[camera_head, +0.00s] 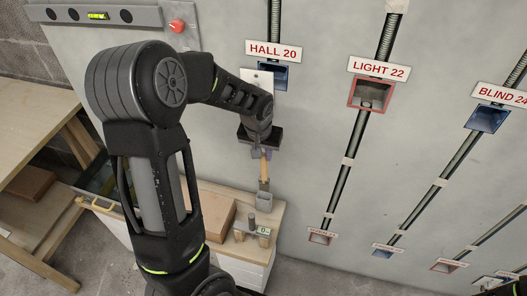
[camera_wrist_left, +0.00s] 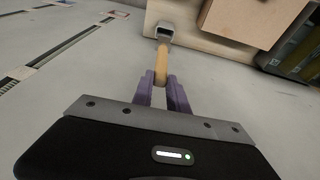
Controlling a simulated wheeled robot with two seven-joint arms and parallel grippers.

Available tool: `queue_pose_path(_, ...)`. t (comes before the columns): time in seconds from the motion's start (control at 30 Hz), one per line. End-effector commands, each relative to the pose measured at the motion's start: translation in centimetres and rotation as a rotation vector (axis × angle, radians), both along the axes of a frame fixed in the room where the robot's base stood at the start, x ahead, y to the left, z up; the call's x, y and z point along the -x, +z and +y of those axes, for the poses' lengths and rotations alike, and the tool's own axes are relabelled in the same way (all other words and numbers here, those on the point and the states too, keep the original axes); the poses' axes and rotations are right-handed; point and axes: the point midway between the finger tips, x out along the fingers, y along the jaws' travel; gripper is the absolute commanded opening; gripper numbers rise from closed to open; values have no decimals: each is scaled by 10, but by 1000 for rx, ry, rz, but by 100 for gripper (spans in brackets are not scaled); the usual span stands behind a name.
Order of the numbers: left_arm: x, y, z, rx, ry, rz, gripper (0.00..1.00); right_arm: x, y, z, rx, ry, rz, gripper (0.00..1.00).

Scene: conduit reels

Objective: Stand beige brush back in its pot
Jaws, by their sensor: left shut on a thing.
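The beige brush (camera_head: 264,170) hangs upright below my left gripper (camera_head: 262,152), which is shut on the upper part of its handle. In the left wrist view the beige brush (camera_wrist_left: 161,62) runs away from the purple fingers of my left gripper (camera_wrist_left: 163,88). The grey square pot (camera_head: 264,203) stands on the cabinet top under the brush. The pot (camera_wrist_left: 165,30) also shows in the wrist view, at the brush's far end. The lower end of the brush is at the pot's mouth; I cannot tell whether it is inside or just above. My right gripper is not visible.
The wooden cabinet top (camera_head: 219,190) also holds a brown box (camera_head: 217,220) and small items by a tag (camera_head: 263,230). The grey wall behind carries conduits and labelled boxes, with HALL 20 (camera_head: 273,52) above my gripper. A wooden table (camera_head: 35,155) stands left.

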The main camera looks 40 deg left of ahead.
Motion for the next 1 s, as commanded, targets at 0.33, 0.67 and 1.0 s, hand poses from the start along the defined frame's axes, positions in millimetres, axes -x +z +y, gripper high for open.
queue_pose_path(0.33, 0, -27, 0, 1, 0, 2, 0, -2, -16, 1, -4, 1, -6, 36)
queue_pose_path(0.67, 0, -29, 0, 1, 0, 0, 0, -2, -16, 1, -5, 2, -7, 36)
queue_pose_path(1.0, 0, -29, 0, 0, 0, 1, 0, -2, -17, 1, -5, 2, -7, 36)
